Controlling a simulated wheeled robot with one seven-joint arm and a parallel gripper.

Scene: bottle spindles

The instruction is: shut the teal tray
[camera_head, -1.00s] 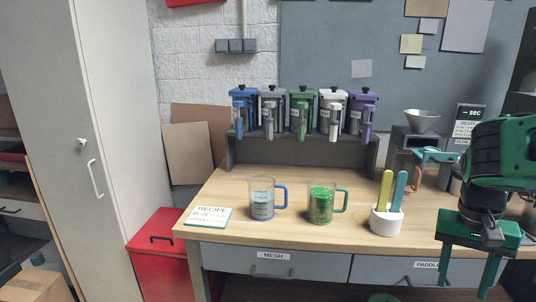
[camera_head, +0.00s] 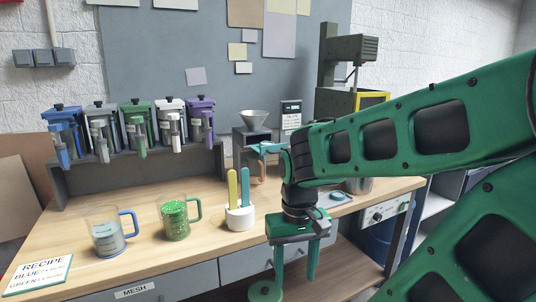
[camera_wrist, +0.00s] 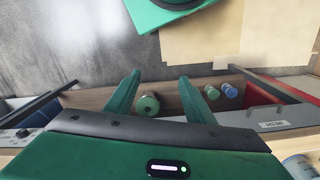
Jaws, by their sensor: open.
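A teal part (camera_head: 268,148) sticks out at the front of the grey machine under the funnel, with an orange piece below it. It is the likeliest teal tray, but it is small and I cannot tell how far out it is. My gripper (camera_head: 296,272) points down before the front edge of the bench, to the right of the cup of paddles and lower than the teal part. It touches nothing that I can see. In the wrist view my gripper (camera_wrist: 155,85) is open and empty, its fingers apart. The teal part does not show there.
A blue-handled mug (camera_head: 106,238), a green-filled mug (camera_head: 175,220) and a white cup of paddles (camera_head: 240,217) stand on the bench (camera_head: 150,262). Bottles hang on a rack (camera_head: 75,182) behind. Lidded jars, one green (camera_wrist: 147,105), sit below the bench.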

